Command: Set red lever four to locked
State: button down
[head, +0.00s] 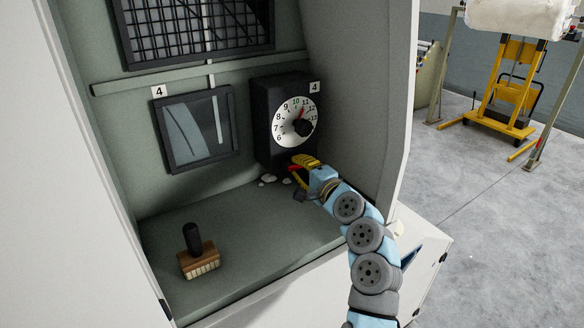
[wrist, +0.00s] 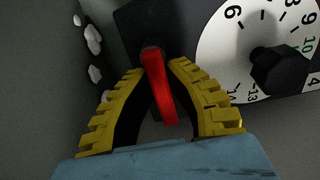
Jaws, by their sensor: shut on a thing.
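The red lever (wrist: 158,85) sits on the black box (wrist: 135,20) beside the dial and lies between the yellow fingers of my gripper (wrist: 160,66). The fingertips are closed in on both sides of its upper part in the wrist view. In the head view a bit of the red lever (head: 296,175) shows by my gripper (head: 301,165), low at the front of the black box. The fingers hide most of it there. A tag reading 4 (head: 314,87) is at the box's top right. No locked marking is readable.
The white dial (head: 295,121) with a black knob (head: 303,127) is just above my gripper. White fluff (head: 267,179) lies by the box. A wooden brush (head: 198,261) stands on the shelf at left. A dark-framed window (head: 197,129) is on the back wall. The cabinet's right wall is close.

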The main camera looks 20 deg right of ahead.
jog(key=c, duration=1)
grip_release()
jog(key=shift+c, duration=0.2)
jog(key=shift+s, duration=0.1)
jog(key=v, duration=1.2)
